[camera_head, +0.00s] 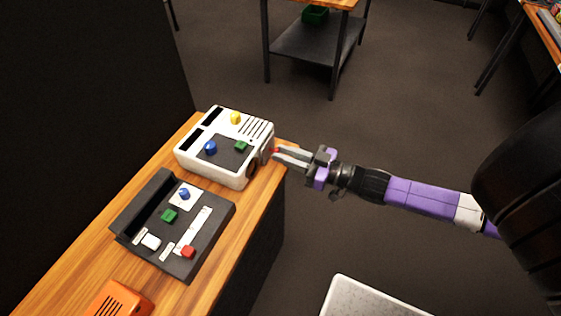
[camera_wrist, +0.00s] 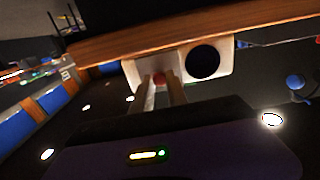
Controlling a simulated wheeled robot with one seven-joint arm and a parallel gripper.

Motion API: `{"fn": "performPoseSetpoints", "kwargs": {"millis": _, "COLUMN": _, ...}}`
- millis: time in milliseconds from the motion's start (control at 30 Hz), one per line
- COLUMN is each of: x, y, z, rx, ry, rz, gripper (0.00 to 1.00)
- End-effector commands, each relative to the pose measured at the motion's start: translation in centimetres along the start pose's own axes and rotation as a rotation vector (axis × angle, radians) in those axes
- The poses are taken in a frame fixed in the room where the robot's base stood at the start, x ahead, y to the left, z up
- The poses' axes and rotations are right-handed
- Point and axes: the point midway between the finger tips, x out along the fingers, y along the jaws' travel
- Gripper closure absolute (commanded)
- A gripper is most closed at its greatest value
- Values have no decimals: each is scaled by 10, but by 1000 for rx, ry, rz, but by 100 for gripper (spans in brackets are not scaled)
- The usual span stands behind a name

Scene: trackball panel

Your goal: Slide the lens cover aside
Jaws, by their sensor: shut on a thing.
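A white device (camera_head: 215,165) with rounded corners stands at the far end of the wooden counter. Its side face carries a dark round lens (camera_wrist: 204,62), seen in the wrist view. A small red knob (camera_wrist: 160,77) sits beside the lens on the same face; it appears to be the grip of the lens cover. The cover's outline is hard to make out. My gripper (camera_head: 277,156) reaches in from the right at that face. Its two fingers are shut on the red knob, one on each side, and largely hide it in the head view.
A dark grey panel (camera_head: 215,207) with blue, green, white and red controls lies nearer on the counter (camera_head: 75,265). An orange box (camera_head: 122,299) is at the near end. The device's top has yellow, blue and green controls. Open floor lies right of the counter.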

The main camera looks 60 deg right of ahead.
Motion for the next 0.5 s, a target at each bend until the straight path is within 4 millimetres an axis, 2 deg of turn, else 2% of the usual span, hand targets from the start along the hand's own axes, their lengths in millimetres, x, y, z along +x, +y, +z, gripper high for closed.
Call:
{"fn": "performPoseSetpoints", "kwargs": {"millis": 167, "x": -1, "y": 0, "z": 1, "rx": 0, "ry": -2, "rz": 2, "gripper": 100}}
{"fn": "performPoseSetpoints", "kwargs": {"millis": 200, "x": -1, "y": 0, "z": 1, "rx": 0, "ry": -2, "rz": 2, "gripper": 75}}
{"fn": "performPoseSetpoints", "kwargs": {"millis": 300, "x": 0, "y": 0, "z": 1, "rx": 0, "ry": -2, "rz": 2, "gripper": 59}}
{"fn": "performPoseSetpoints", "kwargs": {"millis": 500, "x": 0, "y": 0, "z": 0, "rx": 0, "ry": -1, "rz": 1, "gripper": 59}}
